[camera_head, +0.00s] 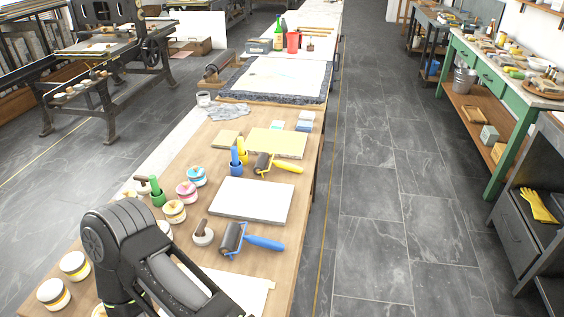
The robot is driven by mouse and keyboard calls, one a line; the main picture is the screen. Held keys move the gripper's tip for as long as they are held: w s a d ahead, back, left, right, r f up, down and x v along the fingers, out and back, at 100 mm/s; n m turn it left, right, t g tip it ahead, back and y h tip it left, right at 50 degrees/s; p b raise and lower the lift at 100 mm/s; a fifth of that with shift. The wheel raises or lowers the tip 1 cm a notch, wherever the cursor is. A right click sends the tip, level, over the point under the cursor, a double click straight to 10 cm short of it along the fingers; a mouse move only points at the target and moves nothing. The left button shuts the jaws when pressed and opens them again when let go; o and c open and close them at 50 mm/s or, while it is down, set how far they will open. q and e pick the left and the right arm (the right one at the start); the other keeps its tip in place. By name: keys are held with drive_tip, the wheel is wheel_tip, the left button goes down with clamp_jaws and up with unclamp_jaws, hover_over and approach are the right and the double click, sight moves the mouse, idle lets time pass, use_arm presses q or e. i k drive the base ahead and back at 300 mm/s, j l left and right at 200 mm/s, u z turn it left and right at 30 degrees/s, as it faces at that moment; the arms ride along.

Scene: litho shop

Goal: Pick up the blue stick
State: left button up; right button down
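A small upright blue stick (234,155) stands in a blue cup (236,168) on the wooden table. A yellow stick (241,145) stands in another cup just behind it, and a green stick (155,184) stands farther left. A brayer with a blue handle (264,243) lies near the front right of the table. Neither of my grippers shows. A dark link of my arm covers the table's front left part and hides what lies under it.
Several ink jars (187,190) stand along the left side. A pale slab (251,200) lies in the middle, with a yellow-handled brayer (280,165) behind it. Open tiled floor (385,220) lies to the right.

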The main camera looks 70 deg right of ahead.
sight(234, 149)
drive_tip(key=z, duration=0.4)
drive_tip(key=j+z, duration=0.1)
drive_tip(key=z, duration=0.35)
drive_tip(key=k+z, duration=0.1)
drive_tip(key=z, duration=0.75)
drive_tip(key=i+z, duration=0.2)
drive_tip(key=z, duration=0.2)
